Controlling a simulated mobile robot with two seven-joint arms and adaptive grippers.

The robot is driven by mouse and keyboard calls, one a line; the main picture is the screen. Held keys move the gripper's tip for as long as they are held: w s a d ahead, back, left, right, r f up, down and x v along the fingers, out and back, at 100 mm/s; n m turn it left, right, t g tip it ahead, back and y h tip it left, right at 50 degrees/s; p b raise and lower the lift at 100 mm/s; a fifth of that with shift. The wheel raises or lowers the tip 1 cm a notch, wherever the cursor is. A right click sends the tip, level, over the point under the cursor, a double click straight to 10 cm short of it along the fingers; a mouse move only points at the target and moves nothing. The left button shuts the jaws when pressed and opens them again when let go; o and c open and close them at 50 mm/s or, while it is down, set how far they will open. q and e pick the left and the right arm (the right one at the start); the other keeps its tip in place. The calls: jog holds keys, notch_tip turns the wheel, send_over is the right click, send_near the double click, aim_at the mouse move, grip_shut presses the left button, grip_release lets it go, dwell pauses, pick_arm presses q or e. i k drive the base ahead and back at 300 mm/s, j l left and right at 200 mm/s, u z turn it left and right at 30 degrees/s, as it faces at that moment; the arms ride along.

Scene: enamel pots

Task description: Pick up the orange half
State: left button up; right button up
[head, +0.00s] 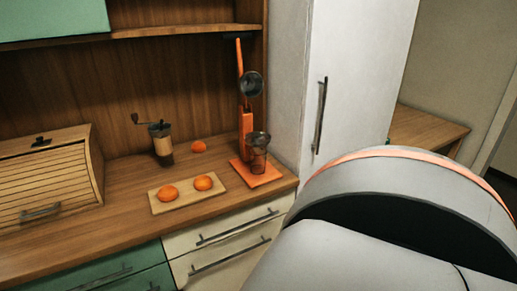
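Two orange pieces lie on a small wooden board (184,202) on the counter, one on the left (168,193) and one on the right (203,183). They look rounded on top; I cannot tell for sure whether they are halves. A third orange piece (198,146) lies on the counter behind the board. An orange juicer press (246,126) with a raised lever stands to the right of the board, with a cup-like part above its base. Neither of my grippers shows in the head view.
A roll-front wooden bread box (48,178) stands at the left. A hand grinder (161,142) stands behind the board. A tall white cabinet (352,75) rises right of the counter (115,222). Green and cream drawers (228,243) are below. My own grey body part fills the lower right.

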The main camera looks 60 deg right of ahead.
aim_at(202, 183)
jog(key=z, duration=1.45)
